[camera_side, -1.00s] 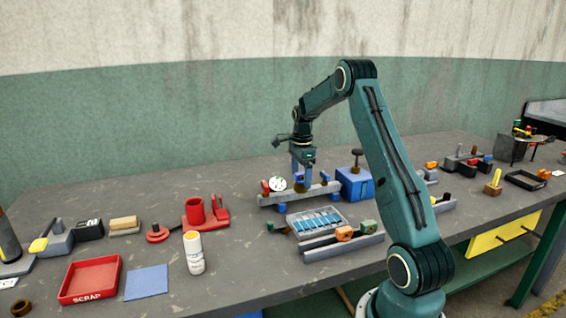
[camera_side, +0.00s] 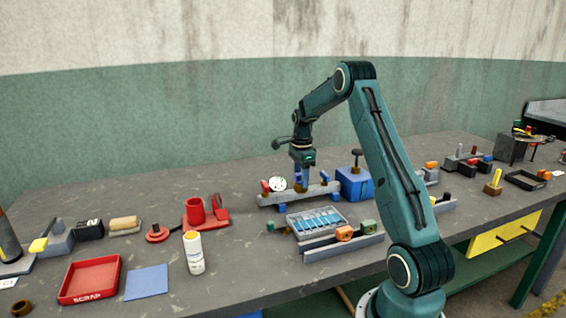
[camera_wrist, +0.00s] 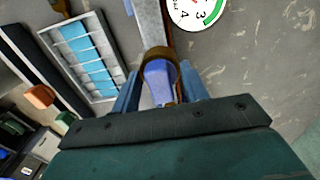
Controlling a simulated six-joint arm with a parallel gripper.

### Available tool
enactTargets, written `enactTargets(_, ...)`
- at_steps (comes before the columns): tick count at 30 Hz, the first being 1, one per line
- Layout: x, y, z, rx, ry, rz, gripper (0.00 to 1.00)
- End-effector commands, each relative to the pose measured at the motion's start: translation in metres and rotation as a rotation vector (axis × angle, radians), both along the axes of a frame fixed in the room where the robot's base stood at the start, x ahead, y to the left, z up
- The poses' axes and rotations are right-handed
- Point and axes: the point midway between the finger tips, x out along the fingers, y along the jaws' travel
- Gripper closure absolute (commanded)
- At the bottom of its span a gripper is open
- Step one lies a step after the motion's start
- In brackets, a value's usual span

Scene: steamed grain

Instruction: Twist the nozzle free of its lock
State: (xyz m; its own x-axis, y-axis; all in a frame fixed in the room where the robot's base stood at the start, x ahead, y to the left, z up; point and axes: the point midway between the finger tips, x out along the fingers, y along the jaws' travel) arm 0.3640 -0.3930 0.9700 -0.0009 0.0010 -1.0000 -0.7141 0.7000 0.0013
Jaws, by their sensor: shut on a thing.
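The brass-brown nozzle (camera_side: 298,187) sits upright on the grey bar fixture (camera_side: 318,194) at mid-bench. In the wrist view the nozzle (camera_wrist: 160,52) is a brass ring with a blue part inside it, between the blue fingers. My gripper (camera_side: 300,182) points straight down over the bar and is shut on the nozzle; the gripper also shows in the wrist view (camera_wrist: 160,82). In the side view the fingers hide part of the nozzle. The nozzle's lower end and its lock cannot be made out.
A white dial gauge (camera_side: 277,184) stands close left of the nozzle. A blue block (camera_side: 354,186) with a dark knob stands right of the bar. A tray of blue pieces (camera_side: 316,221) lies in front. A red scrap tray (camera_side: 90,279) is at front left.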

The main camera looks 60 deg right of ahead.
Motion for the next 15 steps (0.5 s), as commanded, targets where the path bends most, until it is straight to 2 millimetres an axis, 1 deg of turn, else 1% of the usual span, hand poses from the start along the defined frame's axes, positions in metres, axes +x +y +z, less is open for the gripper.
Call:
enactTargets(10,0.0006,-0.0006,0.0005,-0.003,-0.003,0.004,0.76)
enactTargets(15,0.0007,-0.0007,0.0007,-0.003,-0.003,0.063,0.76)
